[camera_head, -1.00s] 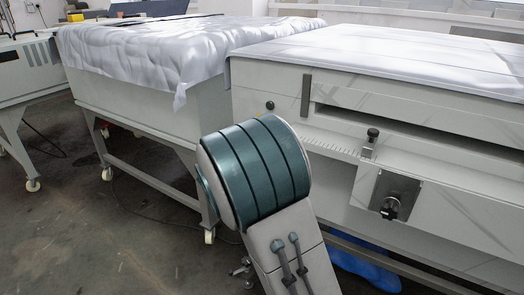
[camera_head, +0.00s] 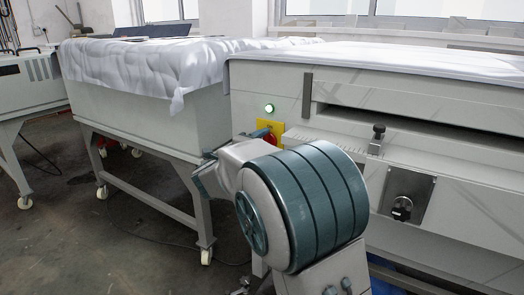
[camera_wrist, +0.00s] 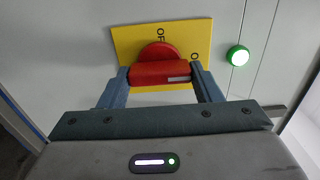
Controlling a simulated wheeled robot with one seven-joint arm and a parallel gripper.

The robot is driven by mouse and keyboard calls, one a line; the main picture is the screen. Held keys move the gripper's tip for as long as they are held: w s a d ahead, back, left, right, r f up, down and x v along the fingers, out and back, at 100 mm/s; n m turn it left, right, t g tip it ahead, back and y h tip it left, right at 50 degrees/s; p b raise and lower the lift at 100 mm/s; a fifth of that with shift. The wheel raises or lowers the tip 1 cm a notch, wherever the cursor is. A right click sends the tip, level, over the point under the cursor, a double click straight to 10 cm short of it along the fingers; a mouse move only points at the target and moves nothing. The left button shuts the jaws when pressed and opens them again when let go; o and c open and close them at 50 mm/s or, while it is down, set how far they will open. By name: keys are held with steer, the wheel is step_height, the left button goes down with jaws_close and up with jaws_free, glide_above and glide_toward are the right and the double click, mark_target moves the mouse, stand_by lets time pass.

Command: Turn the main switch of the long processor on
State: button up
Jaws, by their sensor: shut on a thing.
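The main switch is a red rotary knob (camera_wrist: 160,73) on a yellow plate (camera_wrist: 187,38) marked with letters, on the front of the long processor (camera_head: 330,90). In the wrist view my gripper (camera_wrist: 165,76) has one finger on each side of the knob's red bar and is shut on it. The bar lies about level across the wrist picture. In the head view the knob (camera_head: 270,139) shows partly behind my arm, and the yellow plate (camera_head: 262,127) shows beside it. A round indicator lamp (camera_head: 269,108) above the plate glows green; it also shows in the wrist view (camera_wrist: 238,55).
A black-handled knob on a metal plate (camera_head: 405,198) and a small black-topped post (camera_head: 377,138) are on the processor front, right of my arm. A cloth-covered table on casters (camera_head: 140,110) stands to the left. Floor at the lower left is clear.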

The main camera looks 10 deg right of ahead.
stand_by(0.4)
steer(key=o, duration=1)
steer(key=shift+a, duration=0.1)
steer(key=p+v, duration=0.3)
steer(key=v, duration=1.1)
